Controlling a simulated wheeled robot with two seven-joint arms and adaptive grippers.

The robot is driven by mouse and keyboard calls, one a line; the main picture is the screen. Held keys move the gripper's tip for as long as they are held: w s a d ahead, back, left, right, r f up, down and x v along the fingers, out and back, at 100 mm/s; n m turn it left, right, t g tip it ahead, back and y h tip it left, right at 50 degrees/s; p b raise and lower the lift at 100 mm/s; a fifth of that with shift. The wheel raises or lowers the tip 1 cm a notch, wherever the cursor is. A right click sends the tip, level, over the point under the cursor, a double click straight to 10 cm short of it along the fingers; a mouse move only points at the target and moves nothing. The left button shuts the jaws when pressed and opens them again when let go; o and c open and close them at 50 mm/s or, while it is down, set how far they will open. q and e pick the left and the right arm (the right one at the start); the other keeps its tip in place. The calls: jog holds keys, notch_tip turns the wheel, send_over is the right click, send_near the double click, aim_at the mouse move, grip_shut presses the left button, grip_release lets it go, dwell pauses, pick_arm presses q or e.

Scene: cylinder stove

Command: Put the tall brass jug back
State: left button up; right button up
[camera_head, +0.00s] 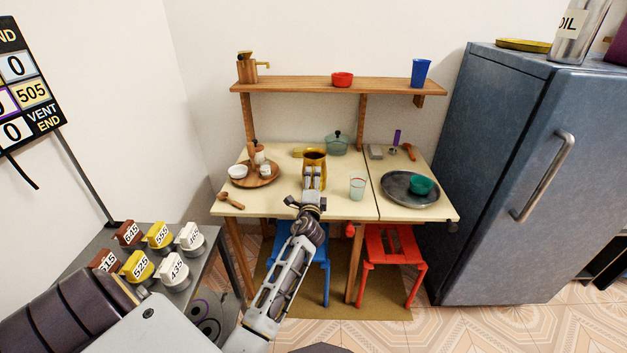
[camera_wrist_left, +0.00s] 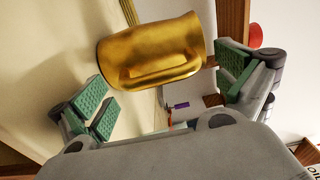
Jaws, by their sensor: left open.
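A brass jug (camera_head: 314,158) with a dark inside stands on the table, near the middle. My left gripper (camera_head: 313,178) is open just in front of the table jug. In the left wrist view the jug (camera_wrist_left: 150,50) shows tilted in the picture, between and beyond the spread green-padded fingers (camera_wrist_left: 168,87). I cannot tell whether a finger touches it. My right gripper is not in view.
A wooden tray (camera_head: 268,180) with small dishes is left of the jug, a glass (camera_head: 357,188) to its right, and a teal lidded pot (camera_head: 337,144) behind. A red bowl (camera_head: 342,79) and blue cup (camera_head: 421,72) share the shelf; bare shelf lies between.

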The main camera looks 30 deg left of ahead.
pick_arm(q)
jog(key=v, duration=0.2)
jog(key=shift+s+d, duration=0.2)
jog(key=shift+s, duration=0.1)
jog(key=shift+v, duration=2.15)
